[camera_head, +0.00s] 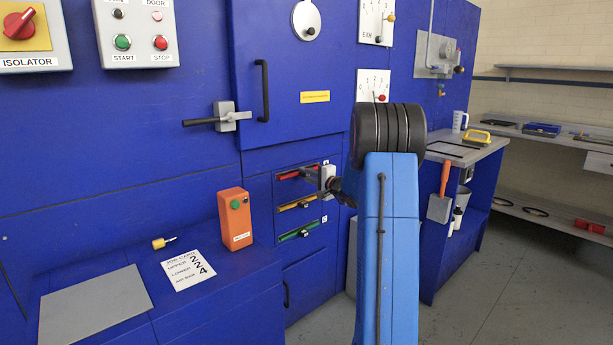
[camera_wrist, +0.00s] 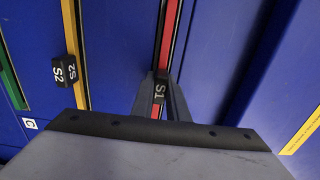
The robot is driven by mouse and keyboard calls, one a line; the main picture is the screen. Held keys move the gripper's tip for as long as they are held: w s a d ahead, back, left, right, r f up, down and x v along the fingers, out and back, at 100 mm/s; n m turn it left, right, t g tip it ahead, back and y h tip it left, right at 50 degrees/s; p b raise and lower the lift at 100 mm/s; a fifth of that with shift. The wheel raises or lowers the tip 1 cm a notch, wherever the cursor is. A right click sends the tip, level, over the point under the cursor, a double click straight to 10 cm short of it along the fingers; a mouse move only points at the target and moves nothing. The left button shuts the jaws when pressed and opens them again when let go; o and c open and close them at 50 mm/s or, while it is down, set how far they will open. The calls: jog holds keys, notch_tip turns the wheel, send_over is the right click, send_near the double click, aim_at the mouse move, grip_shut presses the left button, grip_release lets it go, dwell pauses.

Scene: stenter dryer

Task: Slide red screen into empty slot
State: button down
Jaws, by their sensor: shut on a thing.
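The red screen (camera_head: 288,175) shows as a red strip in the top slot of the blue machine front. In the wrist view the red screen (camera_wrist: 168,40) has a black handle block marked S1 (camera_wrist: 159,90). My gripper (camera_wrist: 158,96) is shut on that block, with a finger on each side. In the head view my gripper (camera_head: 318,178) is at the right part of the red strip, partly hidden by my own arm. I cannot tell how deep the screen sits.
A yellow screen (camera_head: 290,205) marked S2 and a green screen (camera_head: 293,234) lie in slots below. A door handle (camera_head: 263,90) sticks out above.

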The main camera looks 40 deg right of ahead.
jog(key=shift+w, duration=0.3)
jog(key=c, duration=1.6)
grip_release()
jog(key=shift+c, duration=0.2)
jog(key=shift+s, duration=0.1)
jog(key=s+d, duration=0.1)
jog(key=s, duration=1.6)
jog(key=shift+d, duration=0.15)
